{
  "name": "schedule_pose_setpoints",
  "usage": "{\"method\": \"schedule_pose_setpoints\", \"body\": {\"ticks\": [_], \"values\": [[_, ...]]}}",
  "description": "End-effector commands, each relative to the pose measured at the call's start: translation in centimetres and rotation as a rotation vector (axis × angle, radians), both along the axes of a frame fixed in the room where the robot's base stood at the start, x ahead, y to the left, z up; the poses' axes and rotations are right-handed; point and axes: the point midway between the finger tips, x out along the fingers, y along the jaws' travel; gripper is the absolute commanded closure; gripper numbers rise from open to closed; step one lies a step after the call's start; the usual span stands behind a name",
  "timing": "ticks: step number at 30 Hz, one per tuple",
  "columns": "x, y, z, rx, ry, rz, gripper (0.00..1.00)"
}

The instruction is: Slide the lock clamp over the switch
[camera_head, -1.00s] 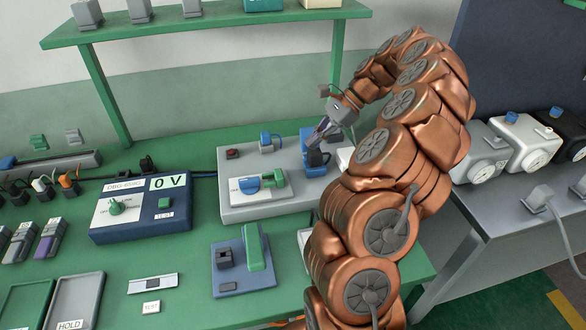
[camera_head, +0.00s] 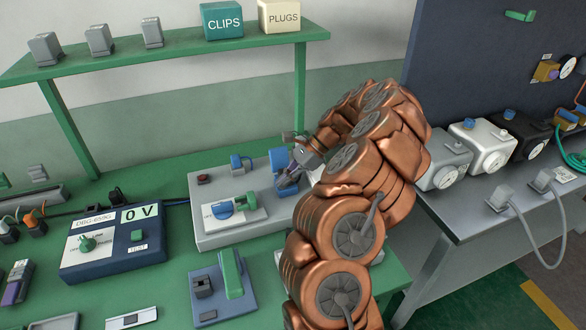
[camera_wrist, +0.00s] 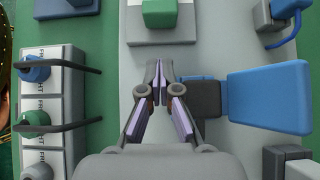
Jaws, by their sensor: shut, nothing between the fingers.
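A grey panel (camera_head: 245,236) carries a white plate with a blue dial-like switch (camera_head: 221,210) and a green block (camera_head: 246,201) beside it. The green block also shows at the top of the wrist view (camera_wrist: 160,13). At the panel's right part stands a blue block (camera_head: 279,158), seen on the right in the wrist view (camera_wrist: 268,96) with a dark grey block (camera_wrist: 207,98) joined to its left side. I cannot tell for sure which part is the lock clamp. My gripper (camera_wrist: 160,82) is shut and empty, close beside the dark block; contact is unclear.
A blue padlock-like piece (camera_head: 237,163) stands at the panel's back. A blue tester (camera_head: 113,245) reads 0 V, and a stand with a green handle (camera_head: 230,273) is in front.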

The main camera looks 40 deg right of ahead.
Motion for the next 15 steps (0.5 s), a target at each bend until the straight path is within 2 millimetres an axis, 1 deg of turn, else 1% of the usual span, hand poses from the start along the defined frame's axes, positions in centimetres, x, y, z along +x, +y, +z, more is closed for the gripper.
{"method": "schedule_pose_setpoints", "body": {"ticks": [1, 5, 10, 15], "values": [[0.2, 0.7, -0.4, 0.003, 0.002, 0.003, 1.00], [0.8, 2.0, -1.9, 0.004, 0.001, 0.001, 1.00], [1.6, 4.1, -1.7, 0.004, 0.000, 0.004, 1.00], [2.2, 5.1, -1.8, 0.000, -0.002, -0.001, 1.00]]}}
